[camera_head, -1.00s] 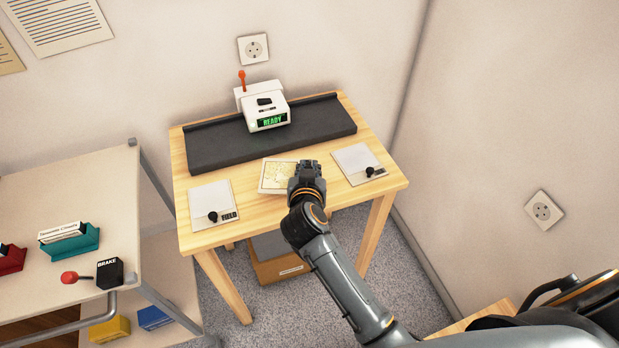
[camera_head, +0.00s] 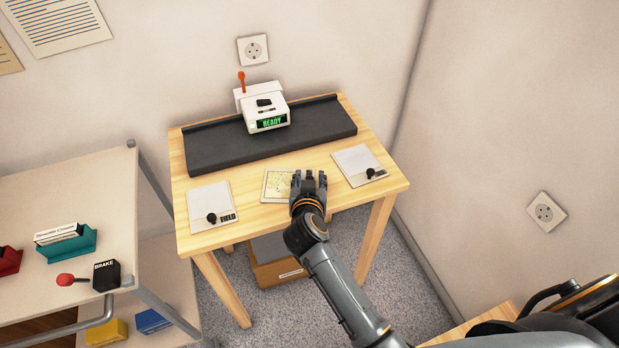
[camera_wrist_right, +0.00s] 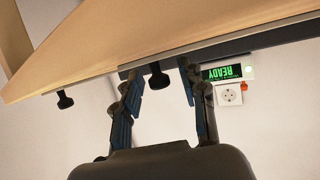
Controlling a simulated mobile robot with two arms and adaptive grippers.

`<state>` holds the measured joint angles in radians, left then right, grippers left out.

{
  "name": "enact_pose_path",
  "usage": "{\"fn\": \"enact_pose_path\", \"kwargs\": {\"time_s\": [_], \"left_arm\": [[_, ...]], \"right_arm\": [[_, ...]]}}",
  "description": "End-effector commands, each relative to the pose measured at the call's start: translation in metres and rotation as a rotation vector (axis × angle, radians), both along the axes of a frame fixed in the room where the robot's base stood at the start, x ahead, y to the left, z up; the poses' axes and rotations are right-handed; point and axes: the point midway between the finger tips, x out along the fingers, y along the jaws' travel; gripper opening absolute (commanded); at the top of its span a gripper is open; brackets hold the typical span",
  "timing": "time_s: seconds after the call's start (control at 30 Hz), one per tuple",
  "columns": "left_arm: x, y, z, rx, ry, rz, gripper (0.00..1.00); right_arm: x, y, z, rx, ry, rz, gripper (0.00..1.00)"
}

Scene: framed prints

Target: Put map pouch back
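The map pouch (camera_head: 275,186), a flat pale yellow piece with a map print, lies on the wooden table (camera_head: 255,214) between two white panels. My right gripper (camera_head: 308,179) is at the table's front edge, beside the pouch's right side, and covers part of that side. Whether a finger touches the pouch cannot be told. My left gripper is not in view.
White panels with black knobs lie left (camera_head: 208,203) and right (camera_head: 357,162). A white device (camera_head: 264,108) reading READY stands on the dark strip (camera_head: 210,149) behind. A shelf cart (camera_head: 60,205) stands left, with a brake box (camera_head: 106,276). A bin (camera_head: 272,268) is under the table.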

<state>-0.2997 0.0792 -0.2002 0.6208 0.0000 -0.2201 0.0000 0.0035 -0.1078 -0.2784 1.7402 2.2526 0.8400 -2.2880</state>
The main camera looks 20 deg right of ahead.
Motion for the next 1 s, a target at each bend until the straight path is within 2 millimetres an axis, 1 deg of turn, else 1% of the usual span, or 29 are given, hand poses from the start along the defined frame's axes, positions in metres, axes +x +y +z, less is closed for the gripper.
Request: {"fn": "enact_pose_path", "kwargs": {"time_s": [0.13,0.27,0.5,0.7,0.83,1.0], "left_arm": [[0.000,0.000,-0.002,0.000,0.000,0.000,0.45],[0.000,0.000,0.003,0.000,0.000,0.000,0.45],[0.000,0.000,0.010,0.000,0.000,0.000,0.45],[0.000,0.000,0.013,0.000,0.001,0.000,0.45],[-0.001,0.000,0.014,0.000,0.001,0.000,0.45],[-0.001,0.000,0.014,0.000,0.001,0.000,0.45]], "right_arm": [[0.000,0.000,0.002,0.001,-0.001,0.000,0.42],[-0.014,0.005,0.008,-0.001,0.001,0.000,0.42],[-0.059,0.021,0.028,0.000,0.002,0.001,0.42],[-0.090,0.032,0.042,-0.001,0.001,0.000,0.42],[-0.101,0.036,0.046,0.000,0.000,0.000,0.42],[-0.105,0.038,0.048,-0.001,-0.001,-0.001,0.42]]}}
